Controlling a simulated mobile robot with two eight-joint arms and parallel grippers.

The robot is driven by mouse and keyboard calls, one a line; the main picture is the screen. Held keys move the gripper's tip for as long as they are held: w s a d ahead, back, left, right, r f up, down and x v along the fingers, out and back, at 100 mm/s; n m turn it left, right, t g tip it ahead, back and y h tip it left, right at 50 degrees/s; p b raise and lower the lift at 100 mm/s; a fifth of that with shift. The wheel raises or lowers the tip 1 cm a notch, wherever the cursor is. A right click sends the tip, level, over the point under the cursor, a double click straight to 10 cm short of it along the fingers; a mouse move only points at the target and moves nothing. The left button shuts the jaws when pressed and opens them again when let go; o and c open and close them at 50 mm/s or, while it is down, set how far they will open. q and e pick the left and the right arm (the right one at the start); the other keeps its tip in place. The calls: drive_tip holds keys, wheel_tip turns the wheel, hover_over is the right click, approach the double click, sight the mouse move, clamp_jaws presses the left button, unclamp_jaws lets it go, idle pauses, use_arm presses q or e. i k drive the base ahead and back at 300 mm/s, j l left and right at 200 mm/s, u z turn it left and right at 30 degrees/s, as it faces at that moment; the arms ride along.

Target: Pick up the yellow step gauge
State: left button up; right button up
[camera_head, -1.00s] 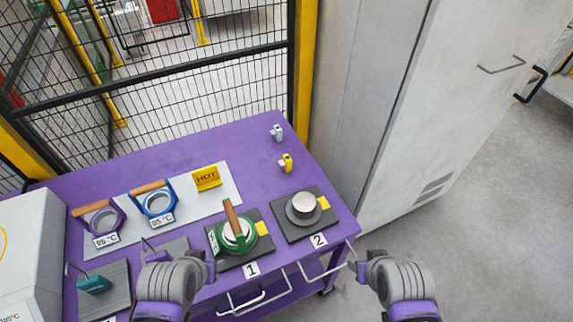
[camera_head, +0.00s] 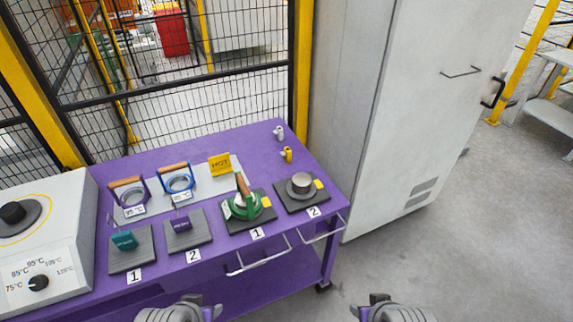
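The small yellow step gauge (camera_head: 287,155) stands near the back right of the purple table (camera_head: 235,143). A similar grey-white gauge (camera_head: 279,133) stands just behind it. My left gripper (camera_head: 215,312) is at the bottom edge of the picture, in front of the table and well short of the yellow gauge. My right gripper (camera_head: 357,310) is at the bottom edge too, right of the table and over the floor. Only small parts of both grippers show, and their fingers are too cut off to read. Nothing touches the yellow gauge.
Pad 2 at right holds a grey metal part (camera_head: 300,185); the pad beside it holds a green ring tool (camera_head: 245,205). A grey cabinet (camera_head: 400,120) rises right.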

sight(286, 153)
drive_tip(key=k+u, duration=0.15)
drive_tip(key=u, duration=0.25)
drive_tip(key=k+u, duration=0.1)
drive_tip(key=u, duration=0.35)
drive_tip(key=k+j+u, duration=0.15)
drive_tip(key=u, duration=0.25)
drive_tip(key=l+u, duration=0.1)
drive_tip(key=u, duration=1.7)
drive_tip(key=k+l, duration=0.15)
drive_tip(key=l, duration=0.15)
drive_tip(key=k+l+u, duration=0.15)
drive_tip(key=l, duration=0.2)
drive_tip(key=k+l, duration=0.45)
drive_tip(key=l, duration=0.25)
drive_tip(key=k+l, duration=0.3)
drive_tip(key=l, duration=0.15)
drive_tip(key=k+l, duration=0.25)
drive_tip(key=l, duration=0.25)
drive_tip(key=k+l, duration=0.3)
drive_tip(key=l, duration=0.15)
drive_tip(key=k+l+u, duration=0.1)
drive_tip(key=k+l, duration=0.15)
drive_tip(key=l, duration=0.25)
